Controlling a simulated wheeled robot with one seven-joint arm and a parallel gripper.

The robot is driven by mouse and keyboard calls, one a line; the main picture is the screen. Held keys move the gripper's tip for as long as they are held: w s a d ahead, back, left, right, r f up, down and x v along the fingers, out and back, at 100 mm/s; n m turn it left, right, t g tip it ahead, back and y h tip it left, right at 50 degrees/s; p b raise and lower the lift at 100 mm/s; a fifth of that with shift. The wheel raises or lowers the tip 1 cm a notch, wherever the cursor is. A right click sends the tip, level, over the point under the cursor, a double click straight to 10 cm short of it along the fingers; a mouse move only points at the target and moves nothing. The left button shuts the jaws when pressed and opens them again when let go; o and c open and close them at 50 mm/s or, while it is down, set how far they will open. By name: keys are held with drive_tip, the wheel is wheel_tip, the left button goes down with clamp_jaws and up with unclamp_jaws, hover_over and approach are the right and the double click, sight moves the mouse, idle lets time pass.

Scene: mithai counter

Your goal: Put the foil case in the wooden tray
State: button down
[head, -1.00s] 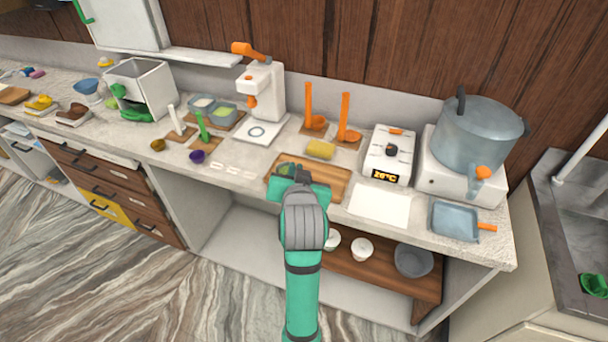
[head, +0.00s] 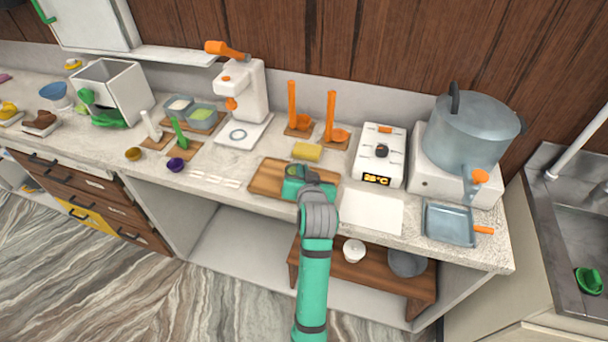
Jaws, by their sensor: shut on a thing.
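The wooden tray (head: 264,181) is a brown board-like tray lying on the counter near its front edge. My gripper (head: 304,174), teal with a grey wrist, is over the right half of the tray in the head view. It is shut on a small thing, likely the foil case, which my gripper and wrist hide. I cannot tell whether that thing touches the tray. The left part of the tray is bare.
A yellow block (head: 307,151) sits behind the tray. A white sheet (head: 371,213) and a scale-like box (head: 380,158) are to the right. Small purple (head: 176,164) and mustard (head: 133,153) cups stand left, with white strips (head: 214,179) nearer the tray.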

drive_tip(key=shift+f, duration=1.5)
drive_tip(key=c, duration=1.9)
unclamp_jaws()
drive_tip(key=shift+w, duration=0.1)
drive_tip(key=shift+a, duration=0.1)
drive_tip(key=v, duration=1.2)
drive_tip(key=shift+r, duration=0.1)
